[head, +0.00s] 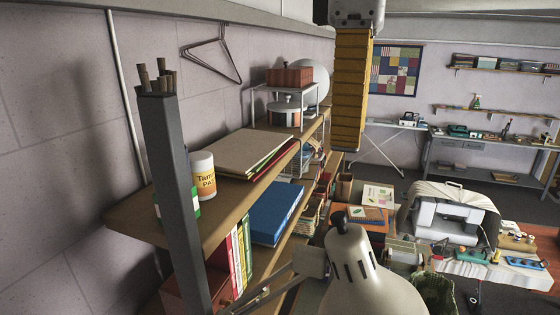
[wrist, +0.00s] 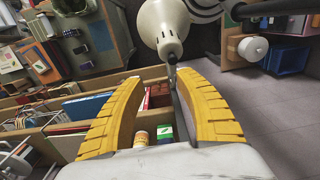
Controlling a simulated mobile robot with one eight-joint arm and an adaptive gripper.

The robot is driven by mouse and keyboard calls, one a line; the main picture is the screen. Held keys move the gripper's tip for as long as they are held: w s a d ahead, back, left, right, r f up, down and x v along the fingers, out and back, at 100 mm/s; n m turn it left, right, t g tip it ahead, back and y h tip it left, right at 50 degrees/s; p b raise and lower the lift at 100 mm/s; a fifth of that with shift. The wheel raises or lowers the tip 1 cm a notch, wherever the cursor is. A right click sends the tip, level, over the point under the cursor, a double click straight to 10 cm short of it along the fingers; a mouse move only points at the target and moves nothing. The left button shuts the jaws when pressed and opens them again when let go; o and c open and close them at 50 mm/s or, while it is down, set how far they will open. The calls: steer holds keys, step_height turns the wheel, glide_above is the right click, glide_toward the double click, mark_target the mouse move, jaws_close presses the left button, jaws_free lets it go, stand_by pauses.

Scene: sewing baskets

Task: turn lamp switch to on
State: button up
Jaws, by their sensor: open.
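A cream desk lamp (head: 362,270) stands at the bottom middle of the head view, with vent slots in its shade. A small dark knob (head: 340,218) sits on top of the shade; I cannot tell its setting. My gripper (head: 346,148) points down above the lamp, apart from it. In the wrist view the lamp (wrist: 160,25) is at the top centre, beyond the fingertips. A small dark piece at its narrow end, likely the knob, shows just past the gap. My gripper's yellow fingers (wrist: 157,80) are spread wide with nothing held between them.
A wooden shelf (head: 125,222) at left holds a white tub (head: 204,176), folders and a blue book (head: 275,213). A dark post (head: 177,195) stands in front of it. A sewing machine (head: 447,220) is at right. Open floor shows right of the lamp in the wrist view.

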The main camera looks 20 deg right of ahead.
mark_target(339, 214)
steer(key=f, duration=0.2)
steer(key=s+f, duration=0.1)
steer(key=f, duration=0.2)
steer(key=s+a+f, duration=0.1)
steer(key=f, duration=0.2)
steer(key=shift+a+p, duration=0.1)
steer(key=shift+p, duration=0.25)
steer(key=shift+s+a+f, duration=0.15)
steer(key=shift+f, duration=0.3)
steer(key=shift+s+a+f, duration=0.15)
steer(key=shift+f, duration=0.25)
steer(key=shift+s+f, duration=0.15)
steer(key=shift+f, duration=0.05)
steer(key=shift+w+d+f, duration=0.15)
steer(key=shift+w+d, duration=0.05)
steer(key=shift+w, duration=0.2)
steer(key=shift+s+a, duration=0.1)
steer(key=shift+s, duration=0.05)
jaws_close()
